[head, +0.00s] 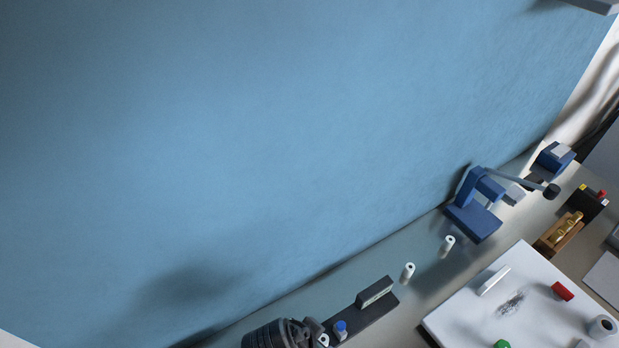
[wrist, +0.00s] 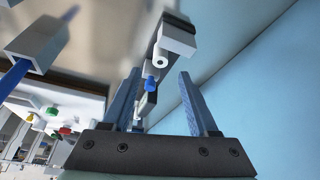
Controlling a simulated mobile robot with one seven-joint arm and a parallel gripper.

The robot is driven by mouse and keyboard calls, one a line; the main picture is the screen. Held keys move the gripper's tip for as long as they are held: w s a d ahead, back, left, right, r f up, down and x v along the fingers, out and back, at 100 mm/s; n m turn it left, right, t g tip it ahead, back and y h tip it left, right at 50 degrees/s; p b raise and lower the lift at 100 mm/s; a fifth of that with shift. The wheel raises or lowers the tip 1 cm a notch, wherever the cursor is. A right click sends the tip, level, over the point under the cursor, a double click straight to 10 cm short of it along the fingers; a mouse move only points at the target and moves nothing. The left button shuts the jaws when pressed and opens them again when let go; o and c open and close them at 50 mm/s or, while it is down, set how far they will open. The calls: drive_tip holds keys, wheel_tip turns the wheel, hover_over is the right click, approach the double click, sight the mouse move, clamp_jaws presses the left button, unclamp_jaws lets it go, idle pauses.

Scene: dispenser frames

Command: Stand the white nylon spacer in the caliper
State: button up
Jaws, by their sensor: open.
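A dark base with an upright grey block, apparently the caliper (head: 378,310), lies on the bench in the head view. A small blue-topped piece (head: 341,327) stands at its near end; a blue piece also shows in the wrist view (wrist: 150,84). White hollow cylinders, likely spacers, stand beyond it: one nearer (head: 408,271), one farther (head: 448,246). Another white holed piece (head: 324,340) shows beside my gripper, partly cut off. In the wrist view my gripper (wrist: 160,85) is open, its fingers apart with nothing held. A white holed cylinder (wrist: 160,62) shows beyond the fingertips; which one is unclear.
A blue lever press (head: 477,208) stands at the back right. A white board (head: 535,290) with small coloured parts lies at lower right, near a wooden holder (head: 558,235) with brass pieces. A blue wall (head: 220,140) rises behind the bench.

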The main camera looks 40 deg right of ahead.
drive_tip(key=v, duration=0.4)
drive_tip(key=shift+a+r, duration=0.1)
drive_tip(key=shift+r, duration=0.3)
